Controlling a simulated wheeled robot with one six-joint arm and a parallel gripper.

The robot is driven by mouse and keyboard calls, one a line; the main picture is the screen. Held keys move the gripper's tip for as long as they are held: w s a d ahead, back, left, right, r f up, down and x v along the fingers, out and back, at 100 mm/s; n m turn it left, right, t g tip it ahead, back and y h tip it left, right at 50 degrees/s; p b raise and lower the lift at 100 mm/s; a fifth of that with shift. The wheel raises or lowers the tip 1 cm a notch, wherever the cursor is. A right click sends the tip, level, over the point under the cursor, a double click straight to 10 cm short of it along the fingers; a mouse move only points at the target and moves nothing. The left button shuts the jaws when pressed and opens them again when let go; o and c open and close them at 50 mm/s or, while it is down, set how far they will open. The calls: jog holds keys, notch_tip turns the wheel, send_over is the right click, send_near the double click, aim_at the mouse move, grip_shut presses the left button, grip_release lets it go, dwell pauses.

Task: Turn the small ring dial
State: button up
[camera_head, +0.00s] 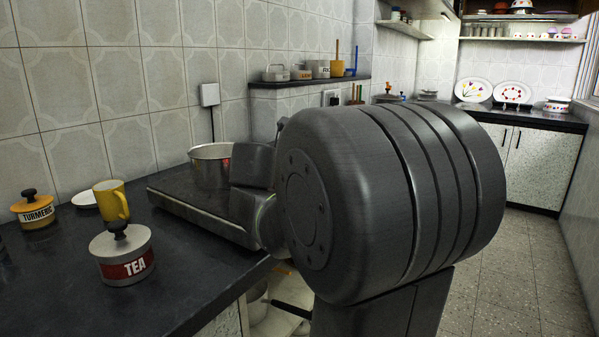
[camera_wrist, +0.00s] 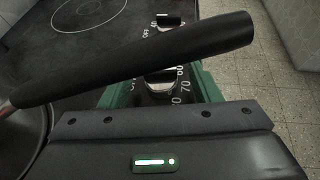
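In the wrist view two dials with pale pointers sit on the hob's black control edge. The far dial (camera_wrist: 169,20) has OFF and 40 printed near it. The near dial (camera_wrist: 160,80) shows partly beneath a black pan handle (camera_wrist: 130,62), with 60 and 70 beside it. I cannot tell which one serves the small ring. My gripper (camera_wrist: 166,88) has green fingers apart, one on each side of the near dial, with gaps showing. A ring marking (camera_wrist: 88,14) shows on the hob top. In the head view my arm hides the dials and fingers.
The handle crosses above the near dial, from a pan (camera_wrist: 20,135) at left. In the head view a steel pot (camera_head: 209,164) stands on the hob (camera_head: 185,206). A TEA tin (camera_head: 124,257), yellow mug (camera_head: 113,203) and TURMERIC tin (camera_head: 34,210) stand left. Floor lies open at right.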

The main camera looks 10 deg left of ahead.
jog(key=p+v, duration=0.4)
jog(key=v, duration=0.8)
jog(key=shift+r, duration=0.15)
jog(key=shift+p+v, duration=0.45)
jog(key=shift+v, duration=0.4)
